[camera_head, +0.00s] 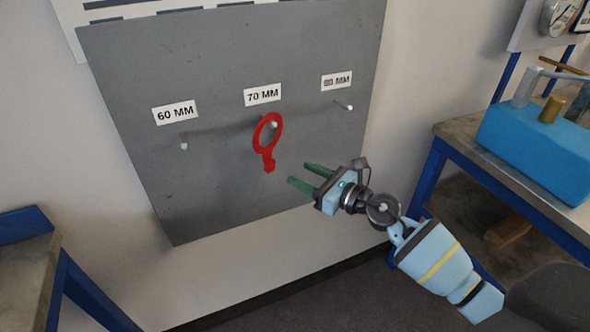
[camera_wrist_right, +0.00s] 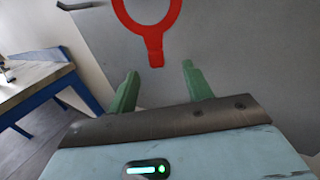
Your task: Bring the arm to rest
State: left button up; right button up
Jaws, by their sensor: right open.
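My right gripper (camera_head: 305,175) is open and empty in front of the grey board, below and to the right of the red ring-shaped tool. The red tool (camera_head: 269,158) hangs by its ring from the peg under the 70 MM label, with its handle pointing down. In the right wrist view, the red tool (camera_wrist_right: 155,48) shows beyond the two green fingertips (camera_wrist_right: 160,72), apart from them. Its handle end lies above and between the fingers in that picture. My left gripper is not in view.
The grey board (camera_head: 220,80) has bare pegs under the 60 MM label (camera_head: 175,112) and the 80 MM label (camera_head: 337,81). Another bench (camera_head: 30,262) is at lower left. Floor shows between them.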

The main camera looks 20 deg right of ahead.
jog(key=shift+s+d, duration=0.15)
jog(key=shift+s, duration=0.1)
pick_arm(q)
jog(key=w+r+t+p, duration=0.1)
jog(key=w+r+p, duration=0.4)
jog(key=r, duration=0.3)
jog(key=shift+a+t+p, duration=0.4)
jog(key=shift+p, duration=0.35)
pick_arm(e)
jog(key=s+a+f+n+g+h, duration=0.1)
jog(key=s+f+n+g+h, duration=0.1)
jog(key=s+f+n, duration=0.5)
jog(key=s+a+f+n+g+h, duration=0.1)
jog(key=s+f+n, duration=0.6)
jog(key=s+n, duration=0.7)
jog(key=s+a+f+n+g+h, duration=0.2)
jog(key=s+f+n, duration=0.5)
jog(key=s, duration=1.4)
jog(key=n+g+h, duration=0.1)
jog(key=n+h, duration=0.1)
jog(key=n, duration=0.1)
jog(key=shift+s+f+n+h, duration=0.15)
jog(key=shift+s+n+h, duration=0.1)
jog(key=shift+n+h, duration=0.05)
